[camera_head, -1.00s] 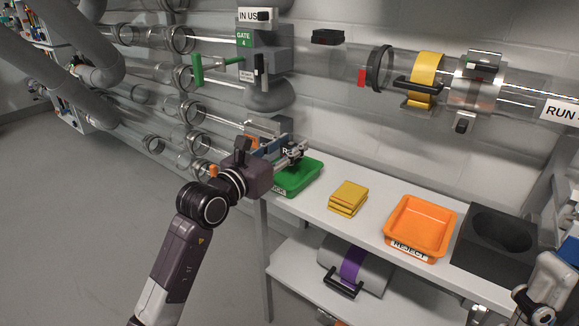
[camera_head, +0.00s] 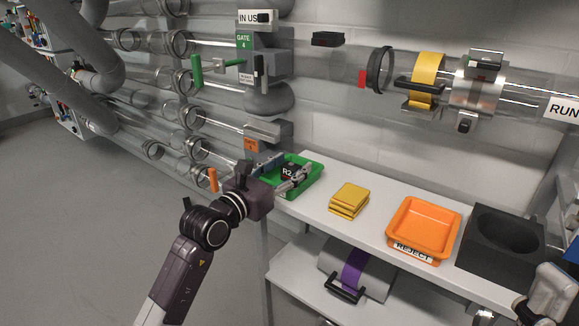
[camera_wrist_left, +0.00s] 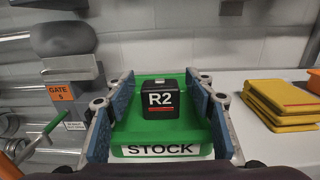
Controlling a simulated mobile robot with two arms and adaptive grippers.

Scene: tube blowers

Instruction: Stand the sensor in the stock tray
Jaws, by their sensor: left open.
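The sensor, a black block marked R2 (camera_head: 289,171), sits upright in the green stock tray (camera_head: 313,179) at the left end of the shelf. In the left wrist view the R2 block (camera_wrist_left: 161,101) has its label facing the camera, near the middle of the tray, above the STOCK label (camera_wrist_left: 160,150). My left gripper (camera_head: 283,174) is open, with its blue-padded fingers to either side of the block. In the wrist view, gaps show between both pads and the block. The block's underside is hidden.
Further right are the orange REJECT tray (camera_head: 423,228) and a black block with a round hollow (camera_head: 501,235). Clear tubes and the gate housing (camera_head: 265,60) stand behind the shelf.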

